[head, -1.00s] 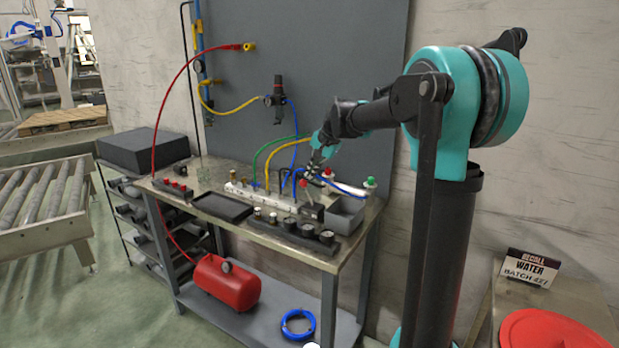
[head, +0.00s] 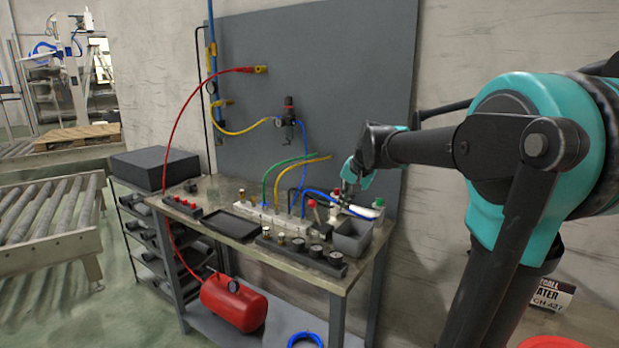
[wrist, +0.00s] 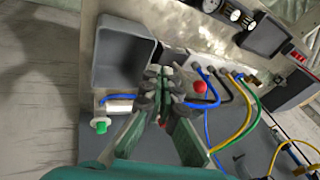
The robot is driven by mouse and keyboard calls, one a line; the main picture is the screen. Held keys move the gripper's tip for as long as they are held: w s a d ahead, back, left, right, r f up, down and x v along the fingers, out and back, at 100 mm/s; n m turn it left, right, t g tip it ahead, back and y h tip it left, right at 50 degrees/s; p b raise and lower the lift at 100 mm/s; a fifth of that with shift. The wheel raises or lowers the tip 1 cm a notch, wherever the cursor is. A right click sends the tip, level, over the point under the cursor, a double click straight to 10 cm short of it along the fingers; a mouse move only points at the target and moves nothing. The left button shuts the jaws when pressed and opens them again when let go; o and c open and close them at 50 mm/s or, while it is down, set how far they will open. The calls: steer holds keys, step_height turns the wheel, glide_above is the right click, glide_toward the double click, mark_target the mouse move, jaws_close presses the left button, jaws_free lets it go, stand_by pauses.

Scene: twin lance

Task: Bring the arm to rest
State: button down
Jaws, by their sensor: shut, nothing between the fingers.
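My gripper (head: 348,190) is at the right end of the workbench in the head view, by the grey bin and the red knob. In the wrist view my gripper (wrist: 165,80) has its fingers together with nothing seen between them. The grey open bin (wrist: 125,55) lies just left of the fingers there, and the red knob (wrist: 201,87) just right. Whether the fingers touch anything on the bench cannot be told. My arm reaches in from the right, with the elbow bent.
The bench (head: 225,192) carries a white manifold (head: 270,215) with blue, green and yellow hoses, a dark tray (head: 232,226) and a row of gauges (head: 300,250). A grey panel (head: 345,90) stands behind. A red tank (head: 233,303) is on the lower shelf.

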steer(key=s+d+f+n+h, duration=0.1)
steer(key=s+d+f+n, duration=0.1)
steer(key=s+f, duration=0.9)
steer(key=s+d+f+n+h, duration=0.1)
steer(key=s+d+f+n, duration=0.2)
steer(key=s+f, duration=0.9)
steer(key=shift+s+d+f+h, duration=0.15)
steer(key=shift+s+d+h, duration=0.25)
steer(key=shift+s+d, duration=0.75)
